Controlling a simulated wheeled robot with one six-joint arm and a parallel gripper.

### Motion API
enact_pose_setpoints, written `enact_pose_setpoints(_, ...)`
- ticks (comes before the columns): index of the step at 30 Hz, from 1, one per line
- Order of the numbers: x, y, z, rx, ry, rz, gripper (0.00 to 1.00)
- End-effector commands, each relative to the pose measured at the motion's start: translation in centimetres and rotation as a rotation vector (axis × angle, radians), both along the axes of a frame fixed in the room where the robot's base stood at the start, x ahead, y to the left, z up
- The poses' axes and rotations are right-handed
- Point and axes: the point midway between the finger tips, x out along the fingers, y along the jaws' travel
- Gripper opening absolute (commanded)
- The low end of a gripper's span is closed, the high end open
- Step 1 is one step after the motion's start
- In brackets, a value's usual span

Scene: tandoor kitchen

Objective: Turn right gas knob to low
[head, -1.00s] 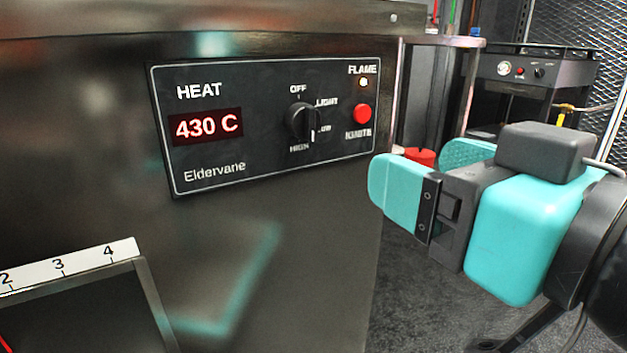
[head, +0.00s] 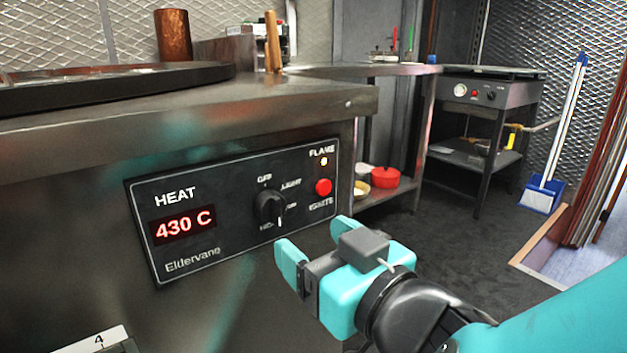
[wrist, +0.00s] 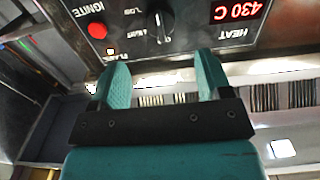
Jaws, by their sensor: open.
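The heat panel (head: 215,235) on the steel counter front has one black knob (head: 270,207), with OFF, LIGHT, LOW and HIGH marked around it. Its white pointer points down, slightly right, near HIGH; its exact setting is hard to read. The knob also shows, inverted, in the wrist view (wrist: 159,25). My gripper (head: 308,233) is open and empty, in front of the panel and below right of the knob in the head view. In the wrist view the knob lies beyond the gap between the teal fingers (wrist: 162,68), which appear apart from it.
A red ignite button (head: 323,187) and a lit flame lamp (head: 324,161) sit right of the knob; the display (head: 184,225) reads 430 C. A red pot (head: 385,177) stands on a low shelf. Another appliance (head: 490,92) stands behind.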

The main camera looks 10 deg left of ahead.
Motion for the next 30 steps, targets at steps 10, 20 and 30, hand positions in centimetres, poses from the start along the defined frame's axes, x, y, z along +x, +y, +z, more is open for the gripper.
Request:
enact_pose_setpoints(10,4.3,4.9,0.5,-0.002,0.001,-0.002,0.71)
enact_pose_setpoints(20,6.0,6.9,0.0,-0.001,-0.001,-0.001,0.71)
enact_pose_setpoints(30,6.0,7.0,-0.1,0.0,0.0,0.0,0.53)
